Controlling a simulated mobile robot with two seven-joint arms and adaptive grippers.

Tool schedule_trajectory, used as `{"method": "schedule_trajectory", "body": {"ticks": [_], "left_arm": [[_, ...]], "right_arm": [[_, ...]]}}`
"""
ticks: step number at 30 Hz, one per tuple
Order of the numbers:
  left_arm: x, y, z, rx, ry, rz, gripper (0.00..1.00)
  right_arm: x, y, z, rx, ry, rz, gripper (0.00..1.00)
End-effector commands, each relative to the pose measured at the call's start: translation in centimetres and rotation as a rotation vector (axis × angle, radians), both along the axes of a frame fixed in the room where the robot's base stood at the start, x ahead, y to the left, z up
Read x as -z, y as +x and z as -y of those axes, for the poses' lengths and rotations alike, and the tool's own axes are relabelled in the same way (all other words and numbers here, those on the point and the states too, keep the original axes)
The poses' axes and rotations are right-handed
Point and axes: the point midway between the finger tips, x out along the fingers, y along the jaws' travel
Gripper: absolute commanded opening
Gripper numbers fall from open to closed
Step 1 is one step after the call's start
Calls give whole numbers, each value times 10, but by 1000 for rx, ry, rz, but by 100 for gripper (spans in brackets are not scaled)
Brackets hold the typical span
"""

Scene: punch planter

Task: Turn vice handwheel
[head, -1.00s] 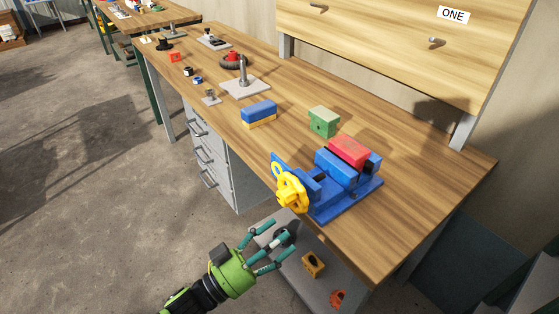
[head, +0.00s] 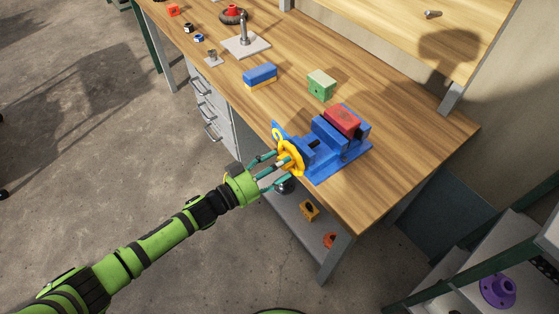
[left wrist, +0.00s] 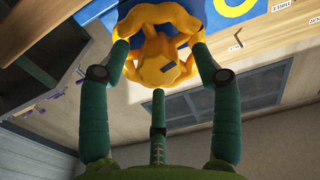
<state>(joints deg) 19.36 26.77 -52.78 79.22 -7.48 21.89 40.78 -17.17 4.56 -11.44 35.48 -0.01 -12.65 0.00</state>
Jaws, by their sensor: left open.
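The blue vice (head: 331,133) sits at the front edge of the wooden workbench, with a red block (head: 343,121) between its jaws. Its yellow handwheel (head: 294,150) faces out over the edge. My left gripper (head: 282,167) is open right in front of the handwheel, its teal fingers spread about the wheel. In the left wrist view the handwheel (left wrist: 158,48) lies between the fingertips, with a finger on each side and a third below; whether they touch it I cannot tell. My right gripper is not in view.
A green block (head: 321,85) and a blue-and-yellow block (head: 260,76) stand on the bench (head: 420,130) behind the vice. A grey lower shelf (head: 318,240) holds small orange parts. Drawers (head: 211,105) are under the bench. A rack with a purple part (head: 497,290) stands lower right.

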Motion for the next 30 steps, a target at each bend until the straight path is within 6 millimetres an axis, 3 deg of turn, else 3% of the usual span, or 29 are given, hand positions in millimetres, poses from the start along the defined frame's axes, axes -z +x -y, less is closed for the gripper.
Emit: {"method": "schedule_trajectory", "body": {"ticks": [10,11,15,30], "left_arm": [[0,4,6,1,0,0,64],[0,4,6,1,0,0,60],[0,4,6,1,0,0,8],[-2,4,6,1,1,9,8]], "right_arm": [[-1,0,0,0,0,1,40],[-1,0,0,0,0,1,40],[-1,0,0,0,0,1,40],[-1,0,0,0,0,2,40]]}}
